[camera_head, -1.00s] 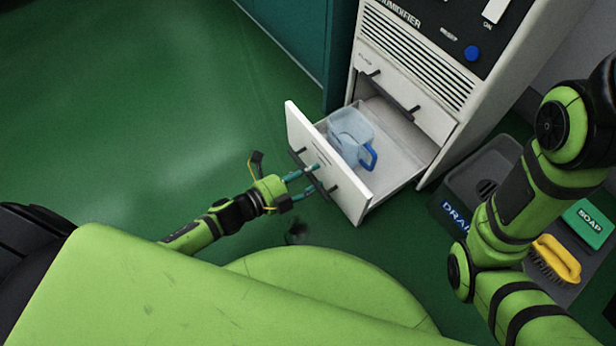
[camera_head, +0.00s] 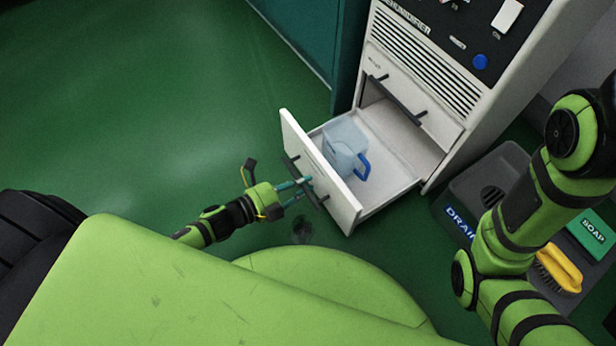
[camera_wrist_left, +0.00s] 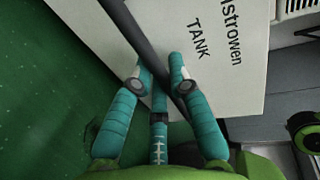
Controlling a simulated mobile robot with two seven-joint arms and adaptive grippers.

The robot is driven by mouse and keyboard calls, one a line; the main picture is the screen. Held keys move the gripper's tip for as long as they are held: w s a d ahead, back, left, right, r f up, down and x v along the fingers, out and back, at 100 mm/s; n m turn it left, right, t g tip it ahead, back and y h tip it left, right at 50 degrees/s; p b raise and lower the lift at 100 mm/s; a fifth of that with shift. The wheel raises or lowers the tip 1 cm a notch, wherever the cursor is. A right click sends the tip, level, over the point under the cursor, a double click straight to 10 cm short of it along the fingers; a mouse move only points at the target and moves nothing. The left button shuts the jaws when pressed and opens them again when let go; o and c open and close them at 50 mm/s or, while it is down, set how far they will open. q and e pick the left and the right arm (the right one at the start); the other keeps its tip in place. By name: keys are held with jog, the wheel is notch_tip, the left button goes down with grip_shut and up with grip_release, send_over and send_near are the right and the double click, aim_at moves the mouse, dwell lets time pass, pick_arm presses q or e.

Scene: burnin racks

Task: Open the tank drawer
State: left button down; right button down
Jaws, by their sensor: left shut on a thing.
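The tank drawer (camera_head: 343,205) is the lower white drawer of the humidifier cabinet, and it stands well open. A clear container with a blue-handled jug (camera_head: 345,160) sits inside it. In the left wrist view the drawer front (camera_wrist_left: 210,75) reads "TANK", and its dark bar handle (camera_wrist_left: 137,35) runs between my fingers. My left gripper (camera_head: 304,188) is shut on this handle at the drawer's front; it also shows in the left wrist view (camera_wrist_left: 160,82). My right arm shows at the right of the head view, but its gripper is out of view.
The humidifier cabinet (camera_head: 425,60) has another handled front above the open drawer. A drain basin (camera_head: 460,190), a yellow brush (camera_head: 558,268) and a green soap box (camera_head: 591,234) are at the right. Green floor lies free at the left.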

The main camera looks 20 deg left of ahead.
pick_arm(q)
jog(key=c, duration=1.2)
grip_release()
jog(key=shift+o, duration=0.2)
jog(key=v, duration=1.2)
